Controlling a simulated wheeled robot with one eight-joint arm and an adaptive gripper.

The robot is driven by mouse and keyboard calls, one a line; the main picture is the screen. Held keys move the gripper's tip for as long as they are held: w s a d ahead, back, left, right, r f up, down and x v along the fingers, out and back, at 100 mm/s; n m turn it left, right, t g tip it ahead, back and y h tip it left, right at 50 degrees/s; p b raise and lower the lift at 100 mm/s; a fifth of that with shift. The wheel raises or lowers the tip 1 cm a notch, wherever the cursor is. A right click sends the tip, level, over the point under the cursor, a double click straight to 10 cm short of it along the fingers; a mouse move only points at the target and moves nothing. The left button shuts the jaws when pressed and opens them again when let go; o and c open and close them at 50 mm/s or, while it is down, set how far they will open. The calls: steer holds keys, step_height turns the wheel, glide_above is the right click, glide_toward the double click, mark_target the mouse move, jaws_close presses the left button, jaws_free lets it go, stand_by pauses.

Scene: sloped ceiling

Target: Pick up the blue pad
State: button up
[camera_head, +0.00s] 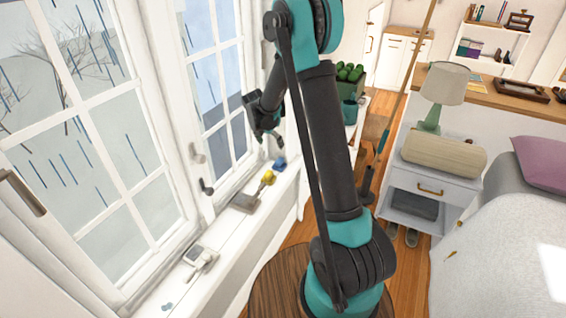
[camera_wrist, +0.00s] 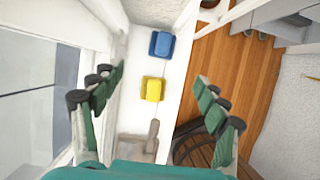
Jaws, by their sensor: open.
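The blue pad (camera_wrist: 161,45) lies on the white window sill in the wrist view, towards the top of the picture. In the head view it shows as a small blue shape (camera_head: 280,164) at the far part of the sill. My gripper (camera_wrist: 158,95) is open and empty, its green and black fingers spread wide above the sill. The blue pad shows between and beyond the fingers, apart from both. In the head view my gripper (camera_head: 268,132) hangs near the window frame, above the sill.
A yellow object (camera_wrist: 152,89) lies on the sill just below the blue pad in the wrist view, with a greyish object (camera_wrist: 138,143) nearer. The window (camera_head: 90,120) runs along the left. Wooden floor (camera_wrist: 224,60) lies beyond the sill's right edge. A nightstand (camera_head: 422,190) stands at the right.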

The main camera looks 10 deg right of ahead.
mark_target(279, 161)
steer(key=x, duration=1.1)
steer(key=shift+f, duration=0.2)
steer(key=shift+d+x, duration=0.2)
steer(key=shift+x, duration=1.1)
steer(key=shift+d+x, duration=0.15)
steer(key=shift+x, duration=1.2)
steer(key=shift+r, duration=0.1)
steer(key=shift+c, duration=0.6)
steer(key=c, duration=0.9)
